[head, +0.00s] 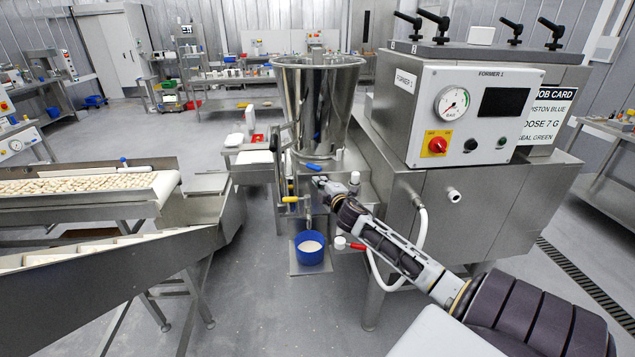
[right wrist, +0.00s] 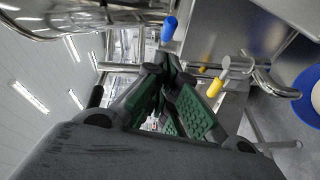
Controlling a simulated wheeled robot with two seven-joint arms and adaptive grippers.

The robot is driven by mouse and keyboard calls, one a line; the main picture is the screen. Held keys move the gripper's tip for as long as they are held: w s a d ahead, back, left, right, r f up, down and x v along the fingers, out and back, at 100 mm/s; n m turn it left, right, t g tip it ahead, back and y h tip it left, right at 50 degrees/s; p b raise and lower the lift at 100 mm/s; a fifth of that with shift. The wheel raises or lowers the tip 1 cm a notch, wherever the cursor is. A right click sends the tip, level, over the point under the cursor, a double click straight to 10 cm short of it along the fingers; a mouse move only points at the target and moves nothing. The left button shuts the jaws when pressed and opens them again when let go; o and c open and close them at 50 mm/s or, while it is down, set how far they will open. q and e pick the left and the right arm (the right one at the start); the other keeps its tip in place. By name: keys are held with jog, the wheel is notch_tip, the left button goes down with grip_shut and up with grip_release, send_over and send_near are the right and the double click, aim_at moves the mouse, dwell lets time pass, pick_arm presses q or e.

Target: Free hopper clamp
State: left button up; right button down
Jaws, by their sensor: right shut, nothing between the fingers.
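The steel hopper (head: 318,95) stands on the filling machine, left of the control cabinet. A blue-tipped lever (head: 313,167) sits just below the hopper's base; I cannot tell for sure that it is the clamp's handle. It also shows in the right wrist view (right wrist: 168,29), above my fingers. A yellow-tipped lever (head: 290,199) is lower and to the left; in the right wrist view it is right of the fingers (right wrist: 214,87). My right gripper (head: 319,181) is shut and empty, just below the blue tip. My left gripper is not in view.
A blue bowl (head: 310,248) with pale contents stands below the machine. A red-tipped handle (head: 357,246) and a white hose (head: 385,280) are close to my right forearm. The control box (head: 470,115) is to the right. A pasta conveyor (head: 85,187) is at left.

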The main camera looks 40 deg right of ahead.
jog(key=shift+s, duration=0.85)
jog(key=shift+r, duration=0.1)
